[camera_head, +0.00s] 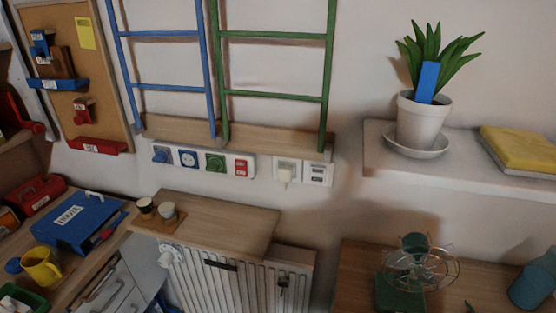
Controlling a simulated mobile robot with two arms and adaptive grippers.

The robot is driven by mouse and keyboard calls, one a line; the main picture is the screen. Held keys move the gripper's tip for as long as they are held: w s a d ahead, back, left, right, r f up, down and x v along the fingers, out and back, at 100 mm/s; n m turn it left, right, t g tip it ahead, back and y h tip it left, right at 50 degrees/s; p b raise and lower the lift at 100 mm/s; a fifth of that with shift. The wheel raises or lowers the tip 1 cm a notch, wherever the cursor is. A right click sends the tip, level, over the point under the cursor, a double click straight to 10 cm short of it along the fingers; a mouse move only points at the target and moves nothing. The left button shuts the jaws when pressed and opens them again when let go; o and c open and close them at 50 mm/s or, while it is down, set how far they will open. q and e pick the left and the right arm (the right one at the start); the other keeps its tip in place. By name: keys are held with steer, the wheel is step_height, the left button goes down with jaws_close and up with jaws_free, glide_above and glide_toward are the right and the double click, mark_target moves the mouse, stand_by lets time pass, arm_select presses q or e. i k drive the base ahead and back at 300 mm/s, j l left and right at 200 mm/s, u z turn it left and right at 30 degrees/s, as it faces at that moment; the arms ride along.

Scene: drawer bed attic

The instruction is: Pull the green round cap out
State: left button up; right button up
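A small green cap (216,163), roundish as far as its size lets me tell, sits on a white wall panel (202,173) in the middle of the view. A blue piece (161,155) is at the panel's left end. Nothing touches the cap from the front. Neither of my grippers is in view.
A wooden ledge with blue (210,82) and green (325,90) ladders is above the panel. A wood-topped radiator (222,226) carrying two cups stands below. A white socket plate (287,164) is to the right. A shelf (388,166) holds a potted plant; a wire-caged fan (418,265) stands lower right.

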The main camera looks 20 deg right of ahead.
mark_target(214, 165)
steer(key=z, duration=0.3)
steer(key=i+j+z, duration=0.15)
steer(key=j, duration=0.5)
steer(key=i+j+z, duration=0.15)
steer(key=j, duration=0.45)
steer(key=j+z, duration=0.15)
steer(key=j, duration=0.5)
